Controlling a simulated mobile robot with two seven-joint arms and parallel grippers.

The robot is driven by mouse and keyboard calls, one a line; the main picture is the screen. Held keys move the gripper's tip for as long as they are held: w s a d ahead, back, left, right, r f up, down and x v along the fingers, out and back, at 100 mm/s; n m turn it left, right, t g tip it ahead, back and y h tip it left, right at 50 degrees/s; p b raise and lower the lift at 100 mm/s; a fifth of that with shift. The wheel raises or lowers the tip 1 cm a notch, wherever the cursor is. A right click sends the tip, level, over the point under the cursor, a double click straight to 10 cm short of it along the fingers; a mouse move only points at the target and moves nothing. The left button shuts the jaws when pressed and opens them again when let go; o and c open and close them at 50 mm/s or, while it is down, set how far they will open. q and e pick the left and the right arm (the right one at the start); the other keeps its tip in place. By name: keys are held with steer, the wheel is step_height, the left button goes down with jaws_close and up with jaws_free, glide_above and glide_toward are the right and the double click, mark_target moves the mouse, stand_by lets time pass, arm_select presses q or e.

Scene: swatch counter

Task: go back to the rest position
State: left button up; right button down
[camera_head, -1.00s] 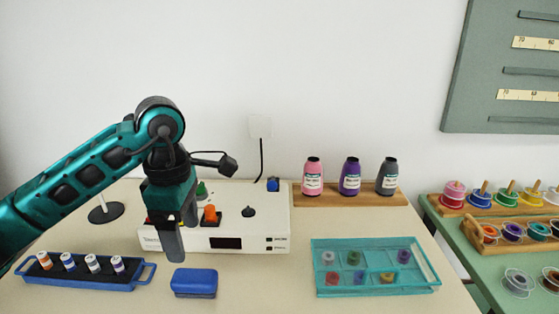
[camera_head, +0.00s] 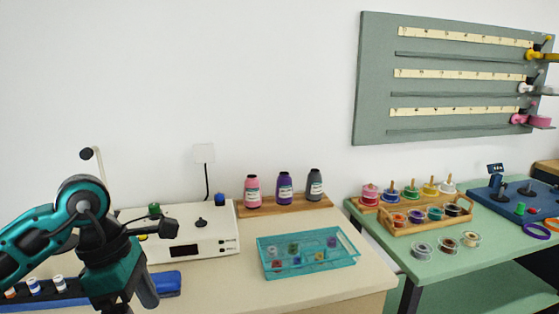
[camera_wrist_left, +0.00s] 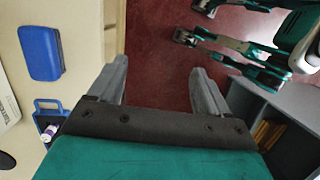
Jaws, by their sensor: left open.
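My left gripper (camera_head: 140,292) is at the lower left in the head view, with its fingers partly cut off by the bottom edge. In the left wrist view my left gripper (camera_wrist_left: 158,68) has its two grey fingers apart, with nothing between them. It hangs past the counter's edge, over the dark red floor. A blue case (camera_head: 167,284) lies on the counter just behind it, partly hidden by the arm. The case also shows in the left wrist view (camera_wrist_left: 41,52).
A blue spool rack (camera_head: 50,302) stands at the left, partly behind my arm. A white device (camera_head: 215,230) stands behind. A teal tray (camera_head: 345,262) and a thread-cone board (camera_head: 320,201) are rightward. A green table (camera_head: 470,262) stands at right. A grey cabinet (camera_wrist_left: 270,110) stands near the gripper.

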arm_select(q)
steer(key=s+d+r+n+g+h, duration=0.1)
steer(key=s+d+n+h, duration=0.15)
steer(key=d+h, duration=0.55)
steer(key=s+d+r+n+h, duration=0.15)
steer(key=d+n+h, duration=0.35)
steer(key=d, duration=0.5)
steer(key=w+a+f+n+t+y, duration=0.4)
steer(key=n+t, duration=0.6)
steer(key=n, duration=0.5)
steer(key=w+a+f+n+t+y, duration=0.25)
steer(key=a+f+n+t, duration=0.4)
steer(key=n, duration=0.95)
steer(key=s+a+f+n+g+y, duration=0.2)
steer(key=s+f+n, duration=0.3)
steer(key=f, duration=0.4)
steer(key=s+a+f+n+g+y, duration=0.2)
steer(key=s+f+n+y, duration=0.3)
steer(key=f, duration=0.4)
steer(key=shift+s+a, duration=0.15)
steer(key=shift+s, duration=0.75)
steer(key=shift+f+n, duration=0.1)
steer(key=shift+n, duration=0.15)
